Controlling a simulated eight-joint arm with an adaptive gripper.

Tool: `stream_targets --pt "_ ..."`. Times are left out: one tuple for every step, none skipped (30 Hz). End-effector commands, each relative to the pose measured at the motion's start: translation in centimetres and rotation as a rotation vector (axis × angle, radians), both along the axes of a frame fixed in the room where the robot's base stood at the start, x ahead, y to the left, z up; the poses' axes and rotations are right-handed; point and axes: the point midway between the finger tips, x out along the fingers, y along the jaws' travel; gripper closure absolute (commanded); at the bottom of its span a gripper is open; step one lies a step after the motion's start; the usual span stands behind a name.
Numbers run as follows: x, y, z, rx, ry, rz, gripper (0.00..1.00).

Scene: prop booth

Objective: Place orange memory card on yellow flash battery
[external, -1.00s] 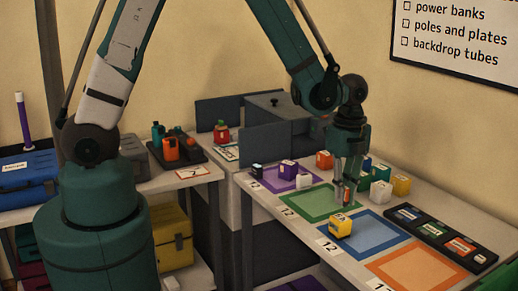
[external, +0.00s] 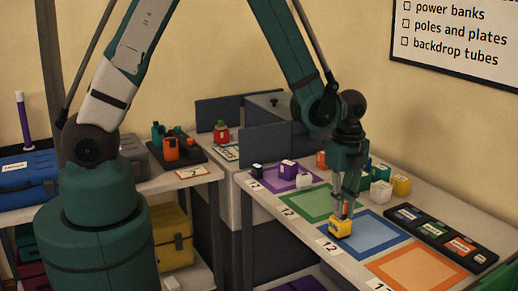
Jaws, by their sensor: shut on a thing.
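The yellow flash battery (external: 341,230) is a small yellow block with a pale label, at the left corner of the blue-framed area. My gripper (external: 346,210) points down right above it and is shut on the orange memory card (external: 346,208). Only a small orange-red patch of the card shows between the fingers. The card is at the top of the battery in the picture; I cannot tell whether they touch.
Blue (external: 385,246), green (external: 298,207) and orange (external: 420,272) framed areas mark the table. A black tray (external: 415,217) with several cards lies right. White (external: 380,194) and yellow (external: 401,186) blocks stand behind. The middle of the blue area is clear.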

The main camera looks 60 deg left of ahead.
Motion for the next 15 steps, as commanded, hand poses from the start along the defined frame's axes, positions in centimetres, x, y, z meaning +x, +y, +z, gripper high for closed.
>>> stream_targets --pt "0.0 0.0 -0.04 0.0 0.0 0.0 1.0" --pt "0.0 0.0 -0.09 0.0 0.0 0.0 1.0" --pt "0.0 0.0 -0.19 0.0 0.0 0.0 1.0" --pt "0.0 0.0 -0.27 0.0 0.0 0.0 1.0" --pt "0.0 0.0 -0.34 0.0 0.0 0.0 1.0" --pt "0.0 0.0 -0.42 0.0 0.0 0.0 1.0" --pt "0.0 0.0 -0.37 0.0 0.0 0.0 0.89" --pt "0.0 0.0 -0.33 0.0 0.0 0.0 0.85" --pt "0.0 0.0 -0.31 0.0 0.0 0.0 0.8" --pt "0.0 0.0 -0.31 0.0 0.0 0.0 0.77" --pt "0.0 0.0 -0.3 0.0 0.0 0.0 0.77" --pt "0.0 0.0 -0.3 0.0 0.0 0.0 0.77" --pt "0.0 0.0 -0.3 0.0 0.0 0.0 0.77" --pt "0.0 0.0 -0.3 0.0 0.0 0.0 0.77" --pt "0.0 0.0 -0.3 0.0 0.0 0.0 0.77"
